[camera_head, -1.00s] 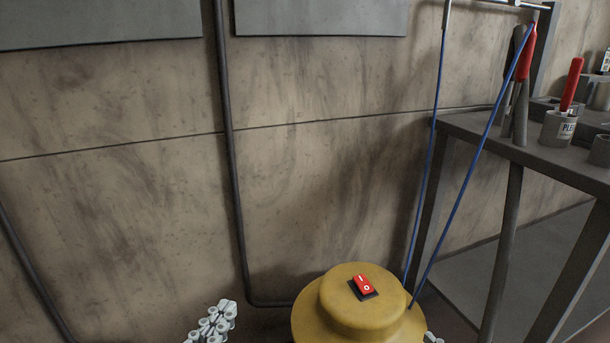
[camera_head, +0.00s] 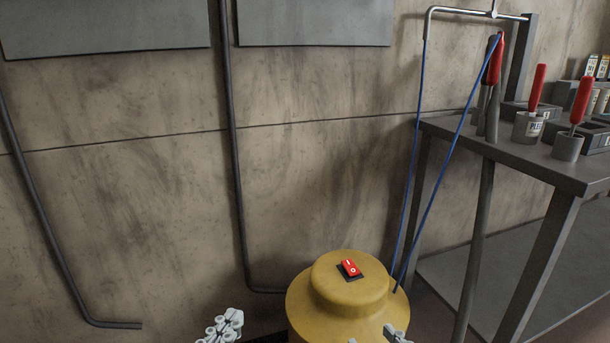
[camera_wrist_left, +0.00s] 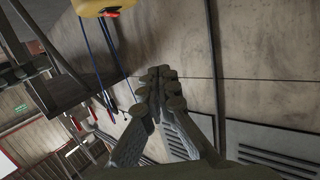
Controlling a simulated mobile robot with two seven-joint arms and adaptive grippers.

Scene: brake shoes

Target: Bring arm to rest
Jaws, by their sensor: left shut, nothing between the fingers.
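My left gripper (camera_head: 221,326) shows only its fingertips at the bottom of the head view, left of a yellow canister and apart from it in the picture. In the left wrist view the left gripper (camera_wrist_left: 160,80) has its fingers together and empty. A small part of my right gripper (camera_head: 395,334) shows at the bottom edge, in front of the canister's lower right side. Most of it is out of frame, so its opening is hidden.
The yellow canister (camera_head: 342,300) has a red switch (camera_head: 350,268) on top and blue cords (camera_head: 440,155) running up to a metal rail. A grey workbench (camera_head: 520,155) with red-handled brushes (camera_head: 580,100) stands at right. A wall with pipes (camera_head: 235,160) is behind.

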